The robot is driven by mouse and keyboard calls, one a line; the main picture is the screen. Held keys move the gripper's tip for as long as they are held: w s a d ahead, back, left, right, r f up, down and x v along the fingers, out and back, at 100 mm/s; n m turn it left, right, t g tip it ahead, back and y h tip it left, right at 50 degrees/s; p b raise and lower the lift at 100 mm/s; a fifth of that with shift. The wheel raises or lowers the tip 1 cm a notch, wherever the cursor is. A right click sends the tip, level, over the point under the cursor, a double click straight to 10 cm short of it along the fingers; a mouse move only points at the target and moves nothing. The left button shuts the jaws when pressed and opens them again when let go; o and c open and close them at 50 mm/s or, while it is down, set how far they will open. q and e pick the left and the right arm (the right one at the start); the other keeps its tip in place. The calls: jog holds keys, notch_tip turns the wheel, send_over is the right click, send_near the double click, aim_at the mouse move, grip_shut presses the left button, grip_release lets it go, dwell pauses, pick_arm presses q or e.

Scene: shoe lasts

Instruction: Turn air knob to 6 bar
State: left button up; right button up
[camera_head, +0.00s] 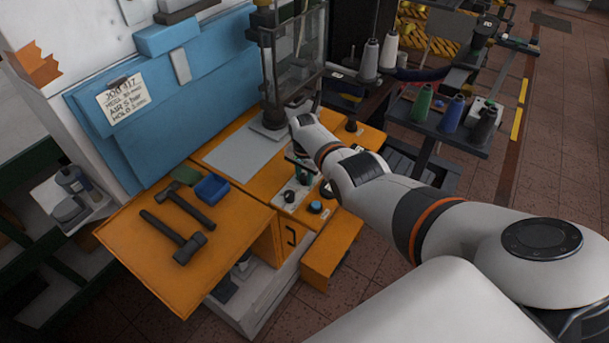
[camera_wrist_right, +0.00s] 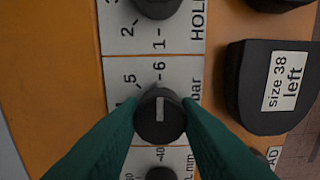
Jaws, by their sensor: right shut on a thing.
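The air knob (camera_wrist_right: 160,128) is a round black dial with a white pointer line, on a plate marked with numbers and "bar". The pointer line stands straight up in the right wrist view, toward the printed 6 (camera_wrist_right: 160,68); the 5 is to its left. My right gripper (camera_wrist_right: 160,112) has its green fingers on both sides of the knob, shut on it. In the head view my right gripper (camera_head: 299,166) is at the orange bench's control panel, and my arm partly hides the panel. My left gripper is not in view.
Another black knob (camera_wrist_right: 158,6) sits above, beside "HOLD", and one (camera_wrist_right: 160,173) below at a mm scale. A black block labelled "size 38 left" (camera_wrist_right: 270,88) lies close on the right. Hammers (camera_head: 180,235) and a blue tray (camera_head: 212,189) lie on the bench.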

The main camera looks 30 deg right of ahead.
aim_at(304, 176)
jog(key=shift+r, duration=0.1)
jog(key=o, duration=1)
notch_tip(304, 176, up, 4)
jog(key=shift+r+p, duration=0.15)
jog(key=shift+p, duration=1.1)
notch_tip(304, 176, up, 8)
jog(key=shift+f, duration=0.15)
